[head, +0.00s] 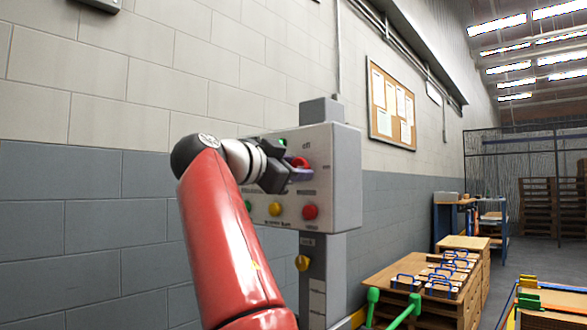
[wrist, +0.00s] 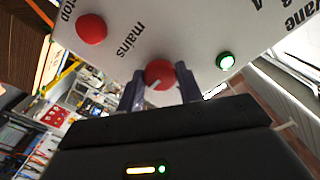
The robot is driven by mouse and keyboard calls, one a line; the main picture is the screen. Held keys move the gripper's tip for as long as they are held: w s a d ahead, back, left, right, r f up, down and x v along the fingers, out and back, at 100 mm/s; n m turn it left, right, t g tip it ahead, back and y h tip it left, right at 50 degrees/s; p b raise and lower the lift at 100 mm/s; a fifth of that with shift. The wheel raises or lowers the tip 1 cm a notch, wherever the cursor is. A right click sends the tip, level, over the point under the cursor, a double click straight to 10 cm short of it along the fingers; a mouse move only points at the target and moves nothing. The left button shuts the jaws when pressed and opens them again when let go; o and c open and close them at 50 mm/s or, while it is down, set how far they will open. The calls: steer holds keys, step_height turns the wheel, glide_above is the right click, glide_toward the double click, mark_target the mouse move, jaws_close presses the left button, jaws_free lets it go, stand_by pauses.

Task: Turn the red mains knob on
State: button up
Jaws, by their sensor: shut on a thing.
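The red mains knob (wrist: 159,73) sits on the face of a light grey control box, beside the printed word "mains" in the wrist view. Its white pointer mark shows on its face. My gripper (wrist: 160,88) has one finger on each side of the knob and is shut on it. In the head view the red knob (head: 300,162) shows partly behind my gripper (head: 303,174), near the top of the control box (head: 345,180). A lit green lamp (wrist: 225,61) is beside the knob in the wrist view.
The box also bears a red stop button (wrist: 91,29) and a yellow button (head: 274,209). A yellow knob (head: 303,263) is on the post below. Wooden benches (head: 430,285) and a green-handled item (head: 373,296) stand at the right. A block wall is behind.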

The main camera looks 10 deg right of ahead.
steer(key=o, duration=1)
steer(key=shift+a, duration=0.1)
steer(key=b+v, duration=0.1)
steer(key=v, duration=0.6)
steer(key=shift+s+a, duration=0.25)
